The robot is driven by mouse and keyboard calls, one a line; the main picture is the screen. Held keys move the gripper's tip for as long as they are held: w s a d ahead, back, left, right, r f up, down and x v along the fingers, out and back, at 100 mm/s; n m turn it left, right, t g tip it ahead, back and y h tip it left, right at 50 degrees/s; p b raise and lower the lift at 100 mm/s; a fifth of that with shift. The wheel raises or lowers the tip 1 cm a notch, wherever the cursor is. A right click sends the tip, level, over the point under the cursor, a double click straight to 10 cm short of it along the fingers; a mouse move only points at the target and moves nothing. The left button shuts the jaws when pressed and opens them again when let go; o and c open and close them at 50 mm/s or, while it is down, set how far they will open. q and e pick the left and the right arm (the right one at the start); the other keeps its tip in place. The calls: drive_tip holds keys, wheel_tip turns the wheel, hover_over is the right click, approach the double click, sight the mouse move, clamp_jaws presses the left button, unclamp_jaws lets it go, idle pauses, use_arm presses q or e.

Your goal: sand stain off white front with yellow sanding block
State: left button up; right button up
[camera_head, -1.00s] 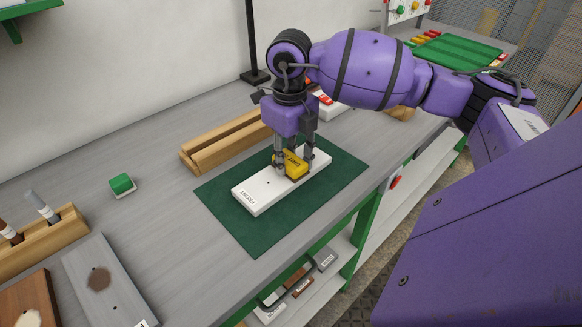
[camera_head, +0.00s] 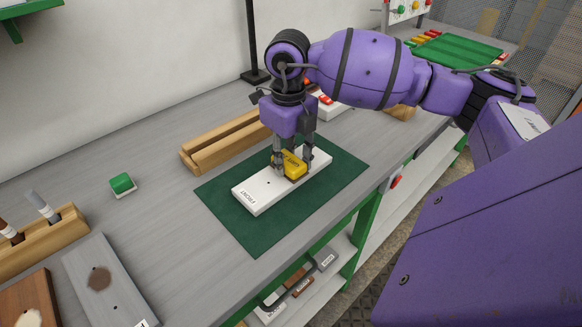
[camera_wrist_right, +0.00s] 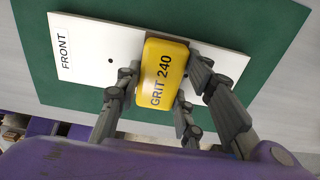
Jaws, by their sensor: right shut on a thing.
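The white front (camera_head: 251,194) lies flat on a dark green mat (camera_head: 253,237) on the bench. It has a FRONT label at its left end, and it also shows in the right wrist view (camera_wrist_right: 100,50). My right gripper (camera_head: 291,168) is shut on the yellow sanding block (camera_head: 290,165), marked GRIT 240 in the right wrist view (camera_wrist_right: 163,72). The block sits on or just over the middle of the white front; I cannot tell if it presses. No stain shows on the visible part of the white front; the block and fingers cover some of it. My left gripper is not in view.
A green block (camera_head: 121,183) stands at the left. A grey board with a brown stain (camera_head: 100,279) and a brown board (camera_head: 30,301) lie at front left. A slotted wooden rack (camera_head: 222,145) is behind the mat. Bare bench lies left of the mat.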

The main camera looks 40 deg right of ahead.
drive_tip(key=shift+d+f, duration=0.1)
drive_tip(key=shift+d, duration=1.45)
drive_tip(key=shift+a, duration=1.6)
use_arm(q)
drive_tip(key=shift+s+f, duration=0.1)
use_arm(e)
drive_tip(key=shift+s+a, duration=0.1)
drive_tip(key=shift+a, duration=0.75)
drive_tip(key=shift+r+p, duration=1.6)
drive_tip(key=shift+r, duration=2)
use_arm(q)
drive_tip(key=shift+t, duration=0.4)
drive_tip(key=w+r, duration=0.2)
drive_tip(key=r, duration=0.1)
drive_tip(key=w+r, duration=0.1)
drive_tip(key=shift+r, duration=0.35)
use_arm(e)
drive_tip(key=shift+f, duration=0.1)
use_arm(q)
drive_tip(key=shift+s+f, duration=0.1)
